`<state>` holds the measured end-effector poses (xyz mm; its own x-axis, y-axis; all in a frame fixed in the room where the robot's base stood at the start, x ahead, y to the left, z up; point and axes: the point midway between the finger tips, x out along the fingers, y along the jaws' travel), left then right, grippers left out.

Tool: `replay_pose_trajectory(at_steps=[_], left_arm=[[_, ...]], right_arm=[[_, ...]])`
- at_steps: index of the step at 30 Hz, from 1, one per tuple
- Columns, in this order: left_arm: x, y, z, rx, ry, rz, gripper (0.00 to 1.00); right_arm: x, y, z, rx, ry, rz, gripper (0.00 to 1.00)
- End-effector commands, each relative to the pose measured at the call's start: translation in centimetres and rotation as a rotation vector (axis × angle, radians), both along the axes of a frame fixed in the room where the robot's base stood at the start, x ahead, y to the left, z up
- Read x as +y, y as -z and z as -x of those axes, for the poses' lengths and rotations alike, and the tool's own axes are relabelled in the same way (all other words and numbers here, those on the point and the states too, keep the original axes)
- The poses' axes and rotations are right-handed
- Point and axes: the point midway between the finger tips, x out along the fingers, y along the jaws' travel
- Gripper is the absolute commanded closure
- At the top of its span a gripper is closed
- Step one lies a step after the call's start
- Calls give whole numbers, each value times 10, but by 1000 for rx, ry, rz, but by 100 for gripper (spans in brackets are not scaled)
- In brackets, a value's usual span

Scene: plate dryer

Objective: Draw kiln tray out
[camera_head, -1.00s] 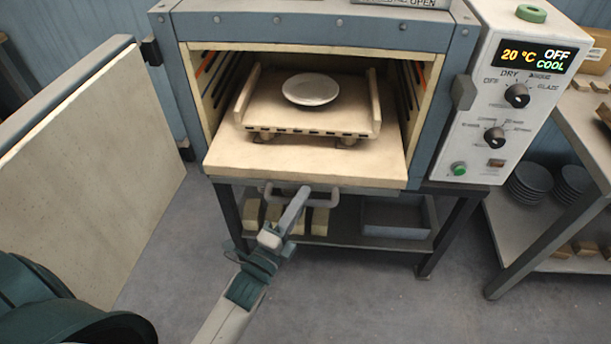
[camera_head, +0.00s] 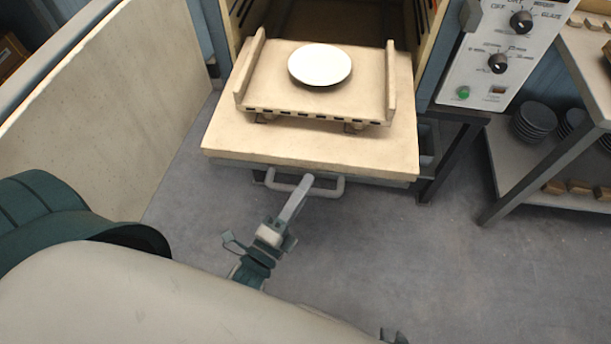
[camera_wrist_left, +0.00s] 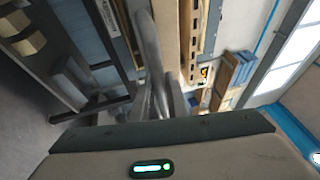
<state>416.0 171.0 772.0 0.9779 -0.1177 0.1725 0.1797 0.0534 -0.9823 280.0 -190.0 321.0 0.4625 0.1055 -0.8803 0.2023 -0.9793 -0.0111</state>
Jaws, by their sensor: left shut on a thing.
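The kiln tray (camera_head: 300,152) is a thick cream slab, drawn well out of the kiln opening, and looks level. My left gripper (camera_head: 298,190) is shut on its grey U-shaped handle (camera_head: 338,187) at the tray's front. In the left wrist view the fingers (camera_wrist_left: 160,98) close around the handle bar (camera_wrist_left: 147,38). A raised cream shelf (camera_head: 265,85) with side walls stands on the tray, carrying a white plate (camera_head: 320,65). My right gripper is not identifiable in these views.
The kiln door (camera_head: 125,95) stands open at the left. The control panel (camera_head: 500,45) is at the right, above the dark stand leg (camera_head: 450,160). A side table (camera_head: 540,165) holds stacked dark bowls (camera_head: 535,122). The floor before the tray is clear except for my arm.

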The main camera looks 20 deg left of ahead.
Motion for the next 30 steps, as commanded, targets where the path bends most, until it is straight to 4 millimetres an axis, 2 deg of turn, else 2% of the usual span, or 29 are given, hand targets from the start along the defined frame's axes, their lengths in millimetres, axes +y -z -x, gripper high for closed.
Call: replay_pose_trajectory(at_steps=[14, 15, 17, 30], left_arm=[[-1, 2, 6, 3, 0, 1, 100], [-1, 2, 6, 3, 0, 1, 79], [-1, 1, 6, 3, 0, 1, 68], [-1, 0, 5, 1, 0, 0, 68]], right_arm=[[1, 0, -1, -3, 0, -1, 69], [1, 0, -1, -3, 0, -1, 69], [1, 0, -1, -3, 0, -1, 69], [1, -1, -1, -5, 0, -2, 69]])
